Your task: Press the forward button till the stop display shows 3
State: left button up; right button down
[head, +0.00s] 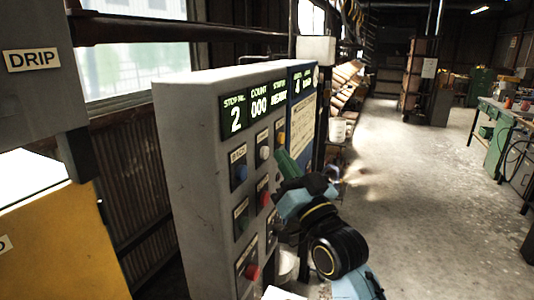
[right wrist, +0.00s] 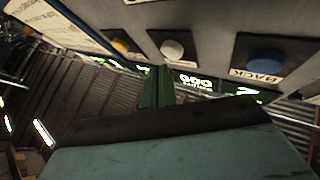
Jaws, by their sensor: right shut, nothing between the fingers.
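The grey control panel (head: 190,130) stands at centre left. Its stop display (head: 235,118) reads 2, and the count display (head: 259,103) reads 000. A blue button (head: 240,173) is labelled BACK and also shows in the right wrist view (right wrist: 265,55). Beside it are a white button (head: 264,153) and an orange button (head: 281,138). A green button (head: 242,217) and a red button (head: 265,198) sit lower. I cannot read which button is forward. My right gripper (head: 284,161) is shut and empty, in front of the panel's right side; contact is unclear. My left gripper is out of view.
Another red button (head: 252,272) sits low on the panel; my right arm hides part of the panel's lower right. A blue panel (head: 301,115) adjoins on the right. A yellow cabinet (head: 65,250) stands at left. The concrete floor (head: 420,200) at right is clear.

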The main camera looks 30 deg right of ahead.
dwell(0.5)
jog(key=shift+w+a, duration=0.3)
jog(key=shift+w, duration=0.05)
